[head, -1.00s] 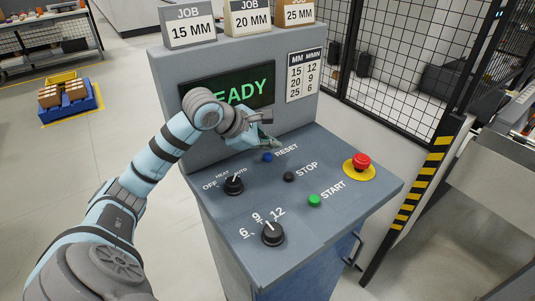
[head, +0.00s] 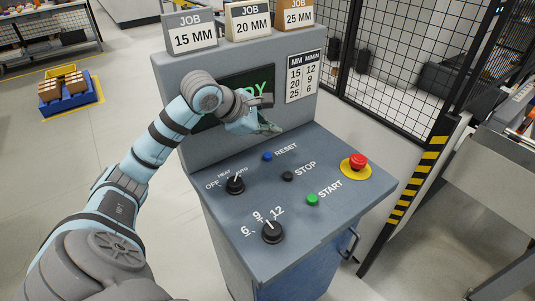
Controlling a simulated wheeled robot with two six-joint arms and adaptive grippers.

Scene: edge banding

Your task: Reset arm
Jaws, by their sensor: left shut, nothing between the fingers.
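My left gripper (head: 268,127) is shut and empty. It hovers above the back part of the sloped control panel (head: 325,213), in front of the screen (head: 262,87), and looks clear of the buttons. My arm hides much of the screen; green letters "DY" show. The blue RESET button (head: 267,156) sits below the gripper. The black STOP button (head: 287,176) and green START button (head: 312,199) lie nearer. The heat knob (head: 235,185) points near AUTO. The number knob (head: 272,232) is at the front. My right gripper is not in view.
A red emergency button (head: 357,161) stands on a yellow base at the panel's right. Job cards (head: 247,21) stand on top of the console. A black mesh fence (head: 395,60) and a striped post (head: 417,185) are to the right. Open floor lies left.

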